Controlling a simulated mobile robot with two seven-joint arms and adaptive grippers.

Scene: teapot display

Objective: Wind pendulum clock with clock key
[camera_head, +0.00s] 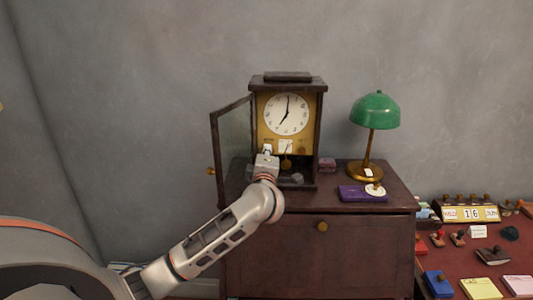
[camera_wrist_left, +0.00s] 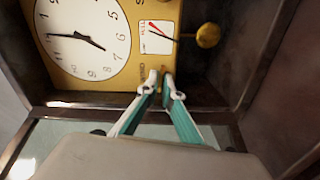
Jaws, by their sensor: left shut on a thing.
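The pendulum clock (camera_head: 290,88) stands on a dark cabinet with its glass door (camera_head: 233,145) swung open to the left. Its white dial (camera_head: 286,114) and a small gauge card (camera_head: 285,146) show; both also appear in the left wrist view, the dial (camera_wrist_left: 85,40) and the gauge (camera_wrist_left: 156,37). My left gripper (camera_head: 267,150) is at the open front, below the dial's left side. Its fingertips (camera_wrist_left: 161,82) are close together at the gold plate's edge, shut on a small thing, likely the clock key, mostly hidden.
A green lamp (camera_head: 375,110) and a purple box (camera_head: 362,193) stand on the cabinet (camera_head: 395,195) right of the clock. A red table (camera_head: 455,262) with stamps, note pads and a date block (camera_head: 470,212) is at the lower right. The open door stands close left of my left gripper.

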